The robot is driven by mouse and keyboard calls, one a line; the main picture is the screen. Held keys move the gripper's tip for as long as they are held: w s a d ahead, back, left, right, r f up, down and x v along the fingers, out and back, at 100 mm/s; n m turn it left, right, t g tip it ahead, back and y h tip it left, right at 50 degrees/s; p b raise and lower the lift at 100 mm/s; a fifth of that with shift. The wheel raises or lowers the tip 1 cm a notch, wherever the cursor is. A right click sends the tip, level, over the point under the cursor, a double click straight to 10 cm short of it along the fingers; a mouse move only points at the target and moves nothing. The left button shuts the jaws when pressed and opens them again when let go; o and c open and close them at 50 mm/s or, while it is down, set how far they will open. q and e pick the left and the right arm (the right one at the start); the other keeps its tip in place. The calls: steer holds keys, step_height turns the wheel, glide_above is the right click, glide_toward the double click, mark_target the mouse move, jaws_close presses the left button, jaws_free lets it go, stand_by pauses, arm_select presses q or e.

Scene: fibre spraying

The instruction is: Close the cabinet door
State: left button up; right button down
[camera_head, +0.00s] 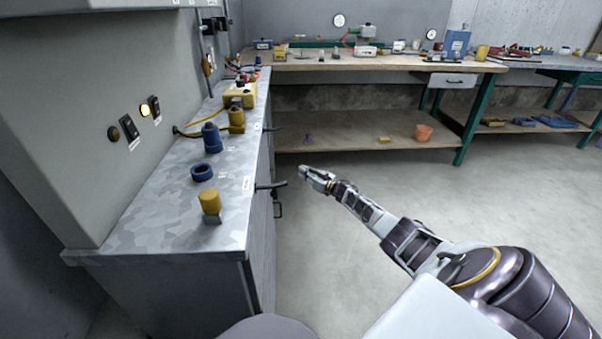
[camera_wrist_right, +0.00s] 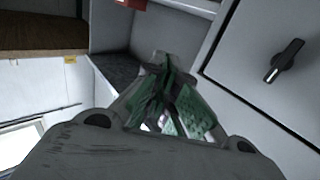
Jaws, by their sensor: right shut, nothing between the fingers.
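The grey metal-topped cabinet (camera_head: 125,238) stands at the left in the head view. Its front is seen almost edge-on, with dark handles sticking out (camera_head: 272,186). A flat grey door panel (camera_wrist_right: 245,38) with a black turning handle (camera_wrist_right: 284,61) fills the right of the wrist view. A dark seam runs along the panel's left edge. I cannot tell how far the door stands open. My right gripper (camera_head: 304,171) is shut and empty, just right of the cabinet front. It also shows in the wrist view (camera_wrist_right: 160,62), left of the handle and apart from it. My left gripper is out of view.
The floor (camera_head: 500,205) to the right is clear.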

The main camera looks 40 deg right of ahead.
steer(key=s+d, duration=0.4)
steer(key=d, duration=0.2)
steer(key=shift+s+d, duration=0.3)
steer(key=shift+d, duration=0.1)
steer(key=shift+f, duration=0.1)
stand_by(0.4)
